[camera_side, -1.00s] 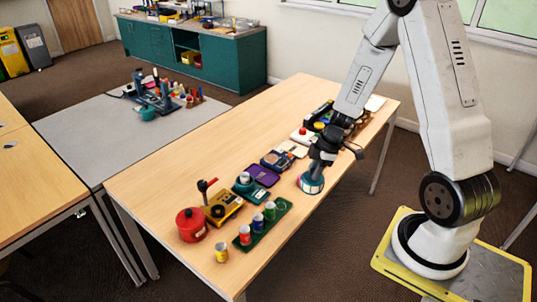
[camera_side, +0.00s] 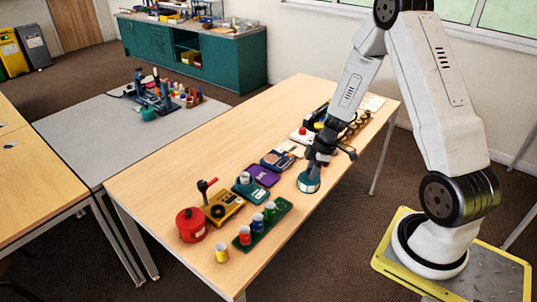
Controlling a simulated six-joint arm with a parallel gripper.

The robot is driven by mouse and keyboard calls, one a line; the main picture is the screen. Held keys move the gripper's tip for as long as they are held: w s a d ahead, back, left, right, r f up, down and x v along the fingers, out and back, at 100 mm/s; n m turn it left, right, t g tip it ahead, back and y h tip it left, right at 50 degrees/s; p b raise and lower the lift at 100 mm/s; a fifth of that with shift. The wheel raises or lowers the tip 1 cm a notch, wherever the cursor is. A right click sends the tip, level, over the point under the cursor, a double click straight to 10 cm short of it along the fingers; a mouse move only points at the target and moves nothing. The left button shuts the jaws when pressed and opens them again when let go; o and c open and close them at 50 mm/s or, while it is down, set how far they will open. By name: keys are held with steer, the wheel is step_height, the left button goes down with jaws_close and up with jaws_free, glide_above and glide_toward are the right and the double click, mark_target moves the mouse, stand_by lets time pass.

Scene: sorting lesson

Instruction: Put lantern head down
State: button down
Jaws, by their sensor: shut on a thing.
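My gripper (camera_side: 313,170) points down over the right front part of the wooden table. It is shut on a round teal piece with a pale top, which I take to be the lantern head (camera_side: 308,185). The lantern head is right below the fingers, near the table's front edge. I cannot tell whether its underside touches the table. The fingers hide part of its top.
To its left are a purple tray (camera_side: 262,174), a teal device (camera_side: 245,184) and a green rack (camera_side: 264,228) with coloured cans. A yellow device (camera_side: 222,207), a red pot (camera_side: 191,225) and a yellow can (camera_side: 222,252) stand further left. The table (camera_side: 180,165) is clear behind them.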

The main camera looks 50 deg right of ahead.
steer(key=w+d+f, duration=0.3)
steer(key=w+f, duration=0.4)
steer(key=shift+w, duration=0.25)
steer(key=shift+d+x, duration=0.2)
steer(key=shift+x, duration=0.65)
steer(key=shift+d+x, duration=0.15)
steer(key=shift+x, duration=0.75)
steer(key=shift+s+f, duration=0.1)
steer(key=shift+f, duration=0.1)
steer(key=shift+c, duration=2.2)
jaws_free()
steer(key=shift+r, duration=0.1)
